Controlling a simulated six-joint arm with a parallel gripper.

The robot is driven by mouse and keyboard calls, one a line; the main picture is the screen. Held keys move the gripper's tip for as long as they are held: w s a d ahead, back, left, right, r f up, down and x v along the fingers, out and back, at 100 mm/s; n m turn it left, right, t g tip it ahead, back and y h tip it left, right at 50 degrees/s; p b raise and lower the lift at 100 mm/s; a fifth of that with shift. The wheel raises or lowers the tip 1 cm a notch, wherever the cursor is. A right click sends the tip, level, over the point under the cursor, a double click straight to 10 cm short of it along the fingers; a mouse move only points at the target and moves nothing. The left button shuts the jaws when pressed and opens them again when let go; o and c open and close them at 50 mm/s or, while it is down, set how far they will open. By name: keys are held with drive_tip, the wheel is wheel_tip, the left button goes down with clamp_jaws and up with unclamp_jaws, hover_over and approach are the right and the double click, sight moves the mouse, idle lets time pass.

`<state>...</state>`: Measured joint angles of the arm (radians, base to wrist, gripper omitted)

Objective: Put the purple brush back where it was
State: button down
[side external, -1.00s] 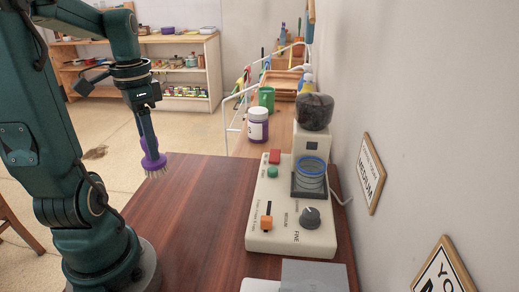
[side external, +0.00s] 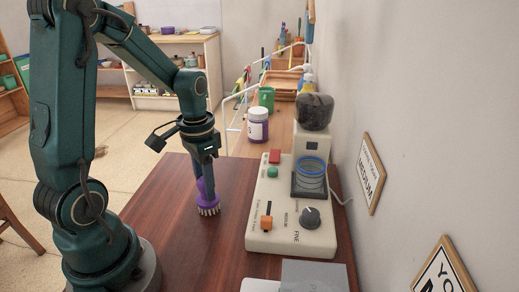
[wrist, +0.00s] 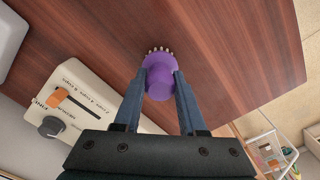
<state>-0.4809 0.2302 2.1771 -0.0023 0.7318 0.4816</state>
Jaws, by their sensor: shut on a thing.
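The purple brush (side external: 206,192) is upright with its pale bristles pointing down, over the brown wooden table. In the side external view the bristles are at or just above the tabletop; I cannot tell if they touch it. My gripper (side external: 205,178) is shut on the brush's handle from above. In the wrist view the brush (wrist: 159,82) sits between the two fingers of my gripper (wrist: 160,88), bristles at its far edge. The fingers hide part of the handle.
A cream grinder machine (side external: 285,215) with an orange slider, knob and glass jar (side external: 311,175) stands right of the brush. A purple-labelled jar (side external: 257,125) and green cup (side external: 266,98) stand behind. The wooden table (side external: 170,225) is clear around the brush.

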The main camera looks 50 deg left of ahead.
drive_tip(key=shift+f, duration=0.35)
drive_tip(key=shift+c, duration=2.4)
unclamp_jaws()
wheel_tip(320, 180, up, 11)
drive_tip(key=shift+r, duration=0.15)
drive_tip(key=s+d+t, duration=0.5)
drive_tip(key=d, duration=0.5)
drive_tip(key=shift+s+d+t, duration=0.3)
drive_tip(key=shift+s+d, duration=0.1)
drive_tip(key=shift+r, duration=0.1)
